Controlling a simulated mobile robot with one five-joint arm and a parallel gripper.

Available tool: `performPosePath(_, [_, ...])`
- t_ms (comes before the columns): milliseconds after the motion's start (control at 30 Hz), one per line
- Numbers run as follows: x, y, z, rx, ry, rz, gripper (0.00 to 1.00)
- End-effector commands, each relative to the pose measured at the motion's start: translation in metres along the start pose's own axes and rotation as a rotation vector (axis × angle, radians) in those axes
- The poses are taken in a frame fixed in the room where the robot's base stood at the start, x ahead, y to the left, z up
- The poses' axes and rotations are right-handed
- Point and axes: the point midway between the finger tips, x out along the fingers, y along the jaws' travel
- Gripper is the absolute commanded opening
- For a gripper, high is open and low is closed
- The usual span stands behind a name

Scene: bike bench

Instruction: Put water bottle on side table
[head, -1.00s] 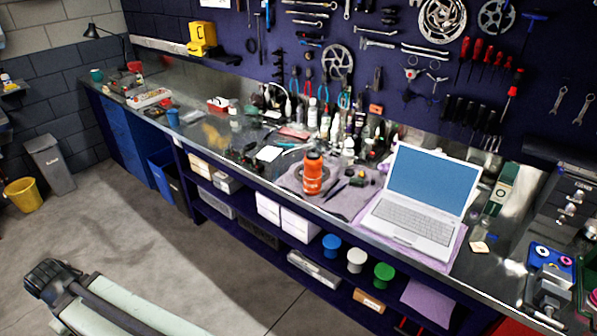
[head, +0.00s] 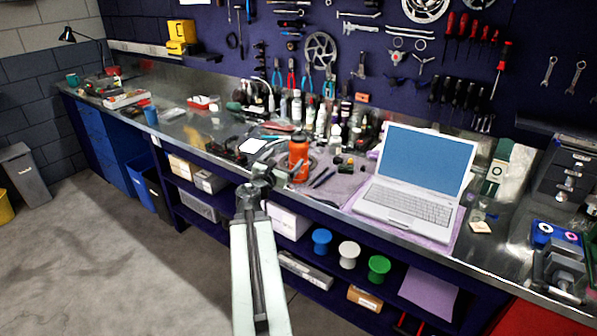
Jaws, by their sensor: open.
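The orange water bottle (head: 299,160) stands upright on a grey-purple cloth on the workbench, left of the laptop. My arm reaches up from the bottom of the head view. My gripper (head: 272,176) is open, just left of and nearer than the bottle's lower part. It looks close to the bottle, but I cannot tell whether it touches. No side table can be made out in this view.
The bench (head: 187,137) is crowded with small bottles and tools behind the orange bottle. An open laptop (head: 415,192) stands to the right. Shelves below hold boxes and spools (head: 348,254). The floor (head: 110,260) at left is clear.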

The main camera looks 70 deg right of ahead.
Motion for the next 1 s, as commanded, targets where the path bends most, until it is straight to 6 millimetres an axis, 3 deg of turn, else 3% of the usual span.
performPosePath(33, [0.009,-0.014,0.001,-0.066,-0.022,-0.002,0.89])
performPosePath(167, [0.015,-0.023,0.009,-0.151,-0.045,0.003,0.89])
performPosePath(633, [0.047,-0.019,0.01,-0.149,-0.044,0.004,0.89])
performPosePath(900, [0.091,-0.013,0.011,-0.148,-0.044,0.003,0.89])
performPosePath(1000, [0.093,-0.013,0.011,-0.148,-0.044,0.005,0.89])
